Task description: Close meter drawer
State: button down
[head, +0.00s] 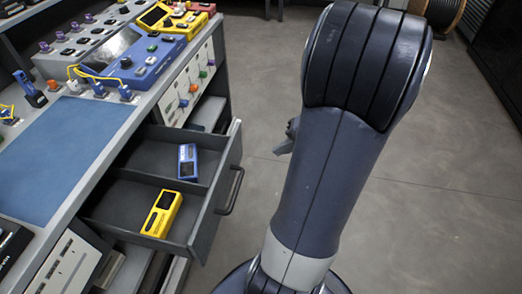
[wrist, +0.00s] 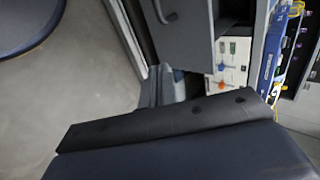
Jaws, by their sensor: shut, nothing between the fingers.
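The meter drawer (head: 217,195) stands pulled out from the bench in the head view, with a dark bar handle (head: 231,192) on its front. It has two compartments: a blue meter (head: 187,163) lies in the far one and a yellow meter (head: 161,214) in the near one. In the wrist view the drawer front (wrist: 186,45) and handle (wrist: 163,12) show at the top. My gripper (wrist: 163,86) is shut and empty, apart from the drawer front. In the head view only a small part of it (head: 288,136) shows beside my arm, right of the drawer; the rest is hidden.
The bench has a blue mat (head: 60,160) and a blue splicing device (head: 140,62) on top. A white panel with coloured connectors (head: 187,90) lies beyond the drawer. Open grey floor (head: 440,160) lies to the right, with a cable reel (head: 444,14) at the back.

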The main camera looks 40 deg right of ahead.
aim_at(234, 160)
jog(key=shift+w+a+r+b+x, duration=0.25)
jog(key=shift+r+b+x, duration=0.1)
jog(key=shift+x, duration=1.65)
jog(key=shift+w+a+r+b+x, duration=0.15)
jog(key=shift+w+r+b+x, duration=0.15)
jog(key=shift+x, duration=1.75)
jog(key=shift+w+a+r+b+x, duration=0.2)
jog(key=shift+r+b+x, duration=0.15)
jog(key=shift+x, duration=1.65)
jog(key=shift+w, duration=0.1)
jog(key=w+a+b, duration=0.1)
jog(key=w+a, duration=0.5)
jog(key=w, duration=0.1)
jog(key=w+a+b, duration=0.1)
jog(key=w+a, duration=0.4)
jog(key=w, duration=0.3)
jog(key=w+a+b, duration=0.1)
jog(key=w+a, duration=0.5)
jog(key=w, duration=0.1)
jog(key=shift+w+a, duration=0.2)
jog(key=shift+a, duration=0.1)
jog(key=shift+w+a+r, duration=0.15)
jog(key=shift+w, duration=0.05)
jog(key=shift+r, duration=0.1)
